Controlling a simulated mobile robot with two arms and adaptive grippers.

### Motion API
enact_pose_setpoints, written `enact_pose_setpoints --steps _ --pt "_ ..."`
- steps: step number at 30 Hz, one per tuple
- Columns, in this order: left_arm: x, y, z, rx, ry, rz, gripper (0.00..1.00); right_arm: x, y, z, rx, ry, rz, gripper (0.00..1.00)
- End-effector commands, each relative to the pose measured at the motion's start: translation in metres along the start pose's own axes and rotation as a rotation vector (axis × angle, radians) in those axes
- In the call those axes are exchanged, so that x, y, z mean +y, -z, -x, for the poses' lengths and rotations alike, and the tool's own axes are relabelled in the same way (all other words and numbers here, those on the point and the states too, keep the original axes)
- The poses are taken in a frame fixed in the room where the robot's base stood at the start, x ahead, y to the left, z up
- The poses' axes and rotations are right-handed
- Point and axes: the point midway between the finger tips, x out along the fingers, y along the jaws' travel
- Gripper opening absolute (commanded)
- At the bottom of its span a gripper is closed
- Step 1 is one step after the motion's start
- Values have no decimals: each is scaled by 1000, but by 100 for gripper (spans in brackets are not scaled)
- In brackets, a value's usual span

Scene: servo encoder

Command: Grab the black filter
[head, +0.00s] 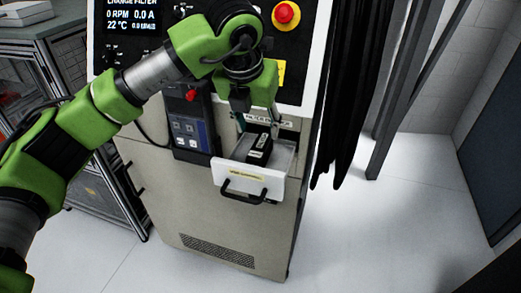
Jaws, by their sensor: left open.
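The black filter (260,148) is a small dark block with a pale label on it. It sits in the open drawer (237,176), whose white front carries a black handle and a yellow label. My left gripper (247,126) is open, pointing down just above the filter, near its back end. I cannot tell whether the fingers touch it. My right gripper is not in view.
The drawer sticks out of a beige cabinet (215,219) with a black control panel, a screen reading "CHANGE FILTER" and a red emergency button (286,14). Black hanging strips (345,90) are to the right. A bench (55,20) stands at the left. The floor at right is clear.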

Motion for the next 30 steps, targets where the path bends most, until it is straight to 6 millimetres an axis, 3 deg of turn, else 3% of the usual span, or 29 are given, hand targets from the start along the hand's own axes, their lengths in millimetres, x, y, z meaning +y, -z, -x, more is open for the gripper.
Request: enact_pose_setpoints --steps 6,14,21,30 --pt "-1 0 -38 2 4 0 44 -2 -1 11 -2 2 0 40" --pt "0 2 -57 3 3 -1 44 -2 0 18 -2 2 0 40" --pt "3 7 -92 2 5 -1 44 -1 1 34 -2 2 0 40" --pt "2 7 -102 -1 5 -2 44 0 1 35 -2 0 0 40"
